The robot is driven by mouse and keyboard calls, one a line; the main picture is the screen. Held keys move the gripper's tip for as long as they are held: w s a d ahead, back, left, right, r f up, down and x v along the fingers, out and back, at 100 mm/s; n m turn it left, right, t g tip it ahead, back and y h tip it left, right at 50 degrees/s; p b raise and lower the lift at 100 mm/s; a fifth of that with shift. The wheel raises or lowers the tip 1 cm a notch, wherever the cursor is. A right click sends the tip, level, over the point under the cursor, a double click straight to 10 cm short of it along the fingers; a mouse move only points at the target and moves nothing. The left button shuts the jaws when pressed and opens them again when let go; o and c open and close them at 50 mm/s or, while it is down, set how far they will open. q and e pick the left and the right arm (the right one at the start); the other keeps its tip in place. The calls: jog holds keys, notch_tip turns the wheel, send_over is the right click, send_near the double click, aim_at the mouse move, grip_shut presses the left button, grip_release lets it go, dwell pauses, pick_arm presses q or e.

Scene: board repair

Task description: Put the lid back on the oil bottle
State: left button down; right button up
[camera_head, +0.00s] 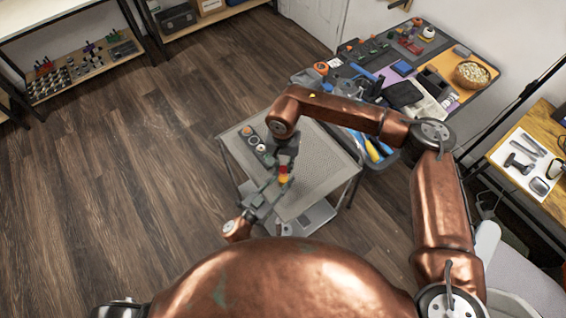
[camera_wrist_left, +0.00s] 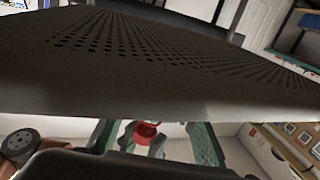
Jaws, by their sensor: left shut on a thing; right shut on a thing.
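A small red and yellow thing (camera_head: 284,172), which I take for the oil bottle with its lid, is above the cart's left side in the head view. The red part is on the side of my right gripper (camera_head: 285,163), which comes down from above and is shut at it. My left gripper (camera_head: 268,190) reaches up from the lower left and is shut beside the yellow part. The fingers cover much of bottle and lid, so I cannot tell whether they touch. A red piece (camera_wrist_left: 146,130) shows between grey parts in the left wrist view.
The grey cart top (camera_head: 325,170) is mostly bare, with several small round items (camera_head: 254,140) at its left edge. A crowded workbench (camera_head: 440,65) stands behind. A dark perforated surface (camera_wrist_left: 150,65) fills much of the left wrist view. Wooden floor is free at left.

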jog(key=shift+f, duration=0.6)
dwell(0.6)
